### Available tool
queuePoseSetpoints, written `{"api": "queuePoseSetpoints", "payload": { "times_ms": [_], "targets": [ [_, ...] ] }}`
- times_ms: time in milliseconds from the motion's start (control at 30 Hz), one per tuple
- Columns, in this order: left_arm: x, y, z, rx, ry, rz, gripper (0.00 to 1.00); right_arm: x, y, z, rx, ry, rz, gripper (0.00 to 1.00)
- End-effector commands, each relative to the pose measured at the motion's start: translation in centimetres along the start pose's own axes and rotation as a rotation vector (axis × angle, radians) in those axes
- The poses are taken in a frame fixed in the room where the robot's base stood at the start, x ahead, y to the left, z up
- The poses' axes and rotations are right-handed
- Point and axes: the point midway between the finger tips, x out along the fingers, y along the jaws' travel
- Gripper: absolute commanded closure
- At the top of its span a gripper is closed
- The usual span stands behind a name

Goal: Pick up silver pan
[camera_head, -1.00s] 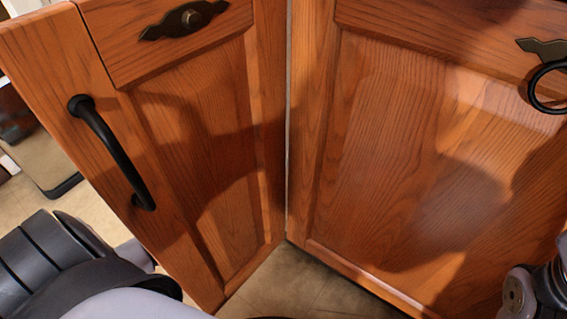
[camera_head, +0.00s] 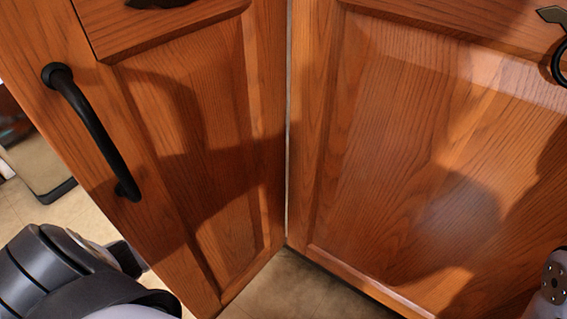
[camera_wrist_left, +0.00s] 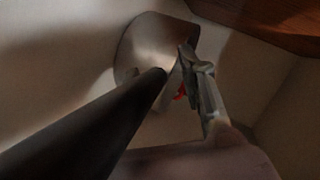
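In the left wrist view a curved silver-grey piece (camera_wrist_left: 150,42), which may be the silver pan, shows against a pale surface. A thick dark bar (camera_wrist_left: 95,125) runs from the lower left up to it; I cannot tell whether it is the pan's handle. A grey finger of my left gripper (camera_wrist_left: 203,88) is beside the bar's far end, close to the silver piece. The opposite finger is not clear, so its opening and any contact cannot be told. No pan shows in the head view. My right gripper is out of view.
Two wooden cabinet fronts meet at an inner corner: the left one (camera_head: 195,150) with a black bar handle (camera_head: 92,130), the right one (camera_head: 400,170) with a black ring pull (camera_head: 558,68). A strip of tiled floor (camera_head: 300,290) lies below. My arms are close to the fronts.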

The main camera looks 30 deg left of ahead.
Motion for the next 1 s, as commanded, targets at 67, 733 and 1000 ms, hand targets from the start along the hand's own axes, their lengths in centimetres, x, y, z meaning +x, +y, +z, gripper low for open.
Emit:
{"api": "queuePoseSetpoints", "payload": {
  "times_ms": [67, 733, 1000],
  "targets": [
    [-0.01, 0.01, 0.0, 0.0, 0.0, 0.0, 0.71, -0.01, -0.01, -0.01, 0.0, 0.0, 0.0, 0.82],
    [-0.02, 0.15, 0.02, 0.0, 0.0, 0.002, 1.0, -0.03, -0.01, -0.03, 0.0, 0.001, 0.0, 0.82],
    [-0.03, 0.08, -0.06, 0.0, 0.001, 0.001, 1.0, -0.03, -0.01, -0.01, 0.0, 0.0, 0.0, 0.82]
  ]
}}
